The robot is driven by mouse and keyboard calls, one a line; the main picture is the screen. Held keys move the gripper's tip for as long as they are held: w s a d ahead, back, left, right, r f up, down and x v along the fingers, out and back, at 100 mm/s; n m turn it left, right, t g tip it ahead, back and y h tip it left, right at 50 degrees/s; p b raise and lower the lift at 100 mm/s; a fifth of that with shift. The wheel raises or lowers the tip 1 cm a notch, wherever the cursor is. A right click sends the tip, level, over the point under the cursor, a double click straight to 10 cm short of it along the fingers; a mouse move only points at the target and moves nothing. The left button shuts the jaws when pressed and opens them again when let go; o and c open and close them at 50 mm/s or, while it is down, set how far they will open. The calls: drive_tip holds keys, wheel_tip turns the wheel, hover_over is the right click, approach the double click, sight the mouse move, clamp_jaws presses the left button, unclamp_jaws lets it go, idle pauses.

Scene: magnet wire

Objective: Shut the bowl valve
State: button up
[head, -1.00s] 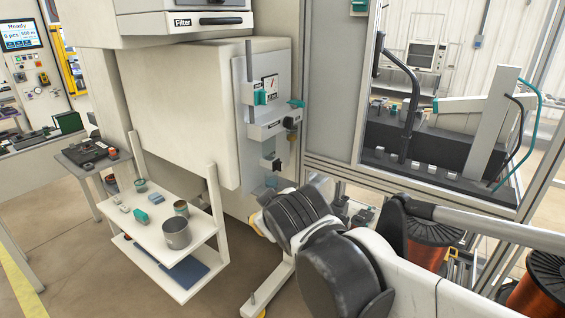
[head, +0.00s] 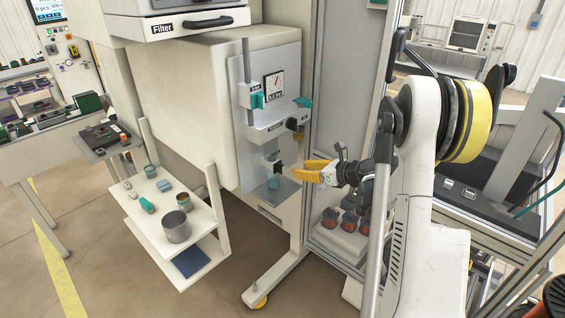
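The white machine's side panel (head: 236,98) carries a dial gauge, small fittings and a clear bowl (head: 270,154). A teal handle (head: 257,101) sits left of the gauge, and another teal handle (head: 303,102) sits at the panel's right edge. A small dark fitting (head: 279,166) is below the bowl. The labels are too small to read surely, so I cannot tell which part is the bowl valve. My gripper (head: 288,169) has yellow fingers pointing left. They look parted and empty, just right of the dark fitting and above a small grey shelf (head: 274,190). Contact cannot be told.
A white two-tier cart (head: 172,241) with cans and small parts stands at left. A framed glass enclosure (head: 340,110) rises close on the right, beside my arm. A grey machine foot (head: 277,277) reaches across the floor. Open floor lies between cart and foot.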

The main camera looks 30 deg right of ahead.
sight(283, 168)
drive_tip(key=b+x, duration=0.2)
drive_tip(key=x, duration=0.8)
drive_tip(key=shift+w+a+f+b, duration=0.25)
drive_tip(key=shift+a+f+b, duration=0.05)
drive_tip(key=shift+b, duration=0.05)
clamp_jaws()
